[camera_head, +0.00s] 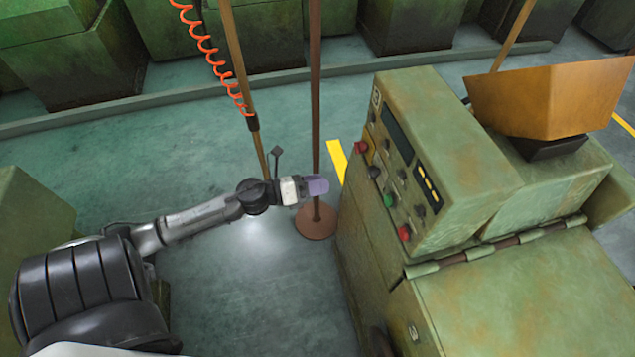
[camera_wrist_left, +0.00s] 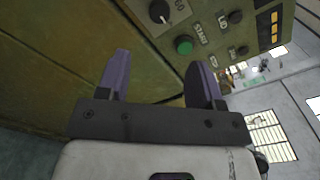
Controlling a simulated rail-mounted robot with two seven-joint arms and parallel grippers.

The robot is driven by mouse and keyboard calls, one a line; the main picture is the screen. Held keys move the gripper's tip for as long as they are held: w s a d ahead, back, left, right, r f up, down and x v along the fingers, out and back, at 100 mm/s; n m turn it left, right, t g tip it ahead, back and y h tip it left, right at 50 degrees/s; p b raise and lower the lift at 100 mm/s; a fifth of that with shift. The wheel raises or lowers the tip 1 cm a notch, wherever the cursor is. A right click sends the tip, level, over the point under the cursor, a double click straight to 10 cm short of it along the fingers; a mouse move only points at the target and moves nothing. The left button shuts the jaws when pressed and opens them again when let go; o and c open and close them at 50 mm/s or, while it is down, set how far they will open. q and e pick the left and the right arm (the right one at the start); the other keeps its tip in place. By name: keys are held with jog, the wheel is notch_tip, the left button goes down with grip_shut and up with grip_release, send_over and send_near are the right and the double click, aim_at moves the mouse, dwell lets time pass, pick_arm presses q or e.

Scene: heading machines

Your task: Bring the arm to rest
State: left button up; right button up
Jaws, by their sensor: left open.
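My left arm reaches in from the left in the head view. My left gripper (camera_head: 317,186) is at its end, in the air to the left of the green machine's control panel (camera_head: 403,175). In the left wrist view the two purple fingers of the gripper (camera_wrist_left: 160,80) stand apart with nothing between them. The panel (camera_wrist_left: 208,30) lies beyond the fingertips, with a green button (camera_wrist_left: 184,45) and a black knob (camera_wrist_left: 159,11). The gripper appears apart from the panel. My right gripper is not in view.
The green machine (camera_head: 455,135) fills the right side, with an orange hopper (camera_head: 550,100) on it. A brown pole on a round base (camera_head: 316,225) stands near my gripper. An orange coiled hose (camera_head: 205,45) hangs behind. Open floor (camera_head: 120,165) lies to the left.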

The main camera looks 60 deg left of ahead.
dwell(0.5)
pick_arm(q)
jog(key=a+n+g+y, duration=0.1)
jog(key=a+n+y, duration=1)
jog(key=n, duration=0.6)
jog(key=s+d+f+n+g+y, duration=0.3)
jog(key=s+f+n+g, duration=0.25)
jog(key=n, duration=0.25)
jog(key=s+d+f+n+g+h, duration=0.1)
jog(key=s+d+f+g+h, duration=0.15)
jog(key=s+d, duration=0.4)
jog(key=s+d+f+n+g+h, duration=0.1)
jog(key=s+d+n+g+h, duration=0.15)
jog(key=d, duration=0.75)
jog(key=s+d+f+n+g+h, duration=0.1)
jog(key=s+d+g+h, duration=0.15)
jog(key=s+d, duration=0.4)
notch_tip(320, 180, up, 23)
jog(key=w+d+p, duration=0.1)
jog(key=p, duration=2.2)
jog(key=shift+d+f+t, duration=0.15)
jog(key=shift+d+t, duration=0.15)
jog(key=shift+t, duration=0.1)
